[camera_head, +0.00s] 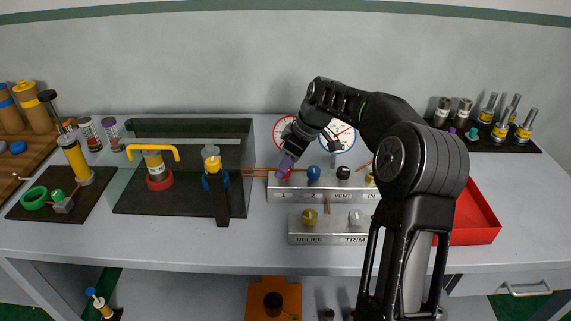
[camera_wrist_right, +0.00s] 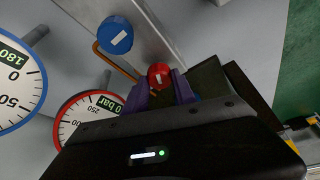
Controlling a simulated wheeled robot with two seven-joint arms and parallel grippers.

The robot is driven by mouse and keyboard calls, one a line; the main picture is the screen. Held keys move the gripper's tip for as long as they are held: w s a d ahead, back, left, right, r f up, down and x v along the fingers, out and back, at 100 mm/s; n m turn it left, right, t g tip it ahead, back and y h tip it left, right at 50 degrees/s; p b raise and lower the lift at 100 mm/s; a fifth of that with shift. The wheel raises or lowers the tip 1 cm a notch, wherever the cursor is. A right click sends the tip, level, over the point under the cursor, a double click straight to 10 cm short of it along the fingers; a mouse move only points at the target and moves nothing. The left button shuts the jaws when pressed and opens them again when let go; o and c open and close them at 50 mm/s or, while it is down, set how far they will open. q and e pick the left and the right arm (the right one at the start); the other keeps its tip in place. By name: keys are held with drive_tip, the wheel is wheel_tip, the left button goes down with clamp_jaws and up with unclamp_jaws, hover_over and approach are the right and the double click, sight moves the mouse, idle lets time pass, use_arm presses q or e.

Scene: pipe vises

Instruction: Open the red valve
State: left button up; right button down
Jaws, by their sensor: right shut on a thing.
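The red valve (camera_wrist_right: 160,76) is a round red knob with a small white mark. In the head view it (camera_head: 284,173) is at the left end of the upper grey valve block (camera_head: 318,196), mostly covered by my gripper. My right gripper (camera_wrist_right: 161,90) has purple fingers, one on each side of the red knob, and is shut on it. In the head view my right gripper (camera_head: 286,163) reaches down to the block from the right. My left gripper is not in view.
A blue knob (camera_head: 314,173) sits close right of the red one, then a black knob (camera_head: 343,172). A red-rimmed gauge (camera_wrist_right: 88,115) reads 0 bar and a blue-rimmed gauge (camera_wrist_right: 16,88) reads 180. A dark pipe stand (camera_head: 228,180) is left; a red tray (camera_head: 478,215) is right.

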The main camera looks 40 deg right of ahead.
drive_tip(key=shift+d+n+g+y+p, duration=0.1)
drive_tip(key=shift+n+g+y+p, duration=0.4)
drive_tip(key=shift+n, duration=1.2)
drive_tip(key=c, duration=1)
unclamp_jaws()
drive_tip(key=v, duration=0.8)
drive_tip(key=shift+f, duration=0.15)
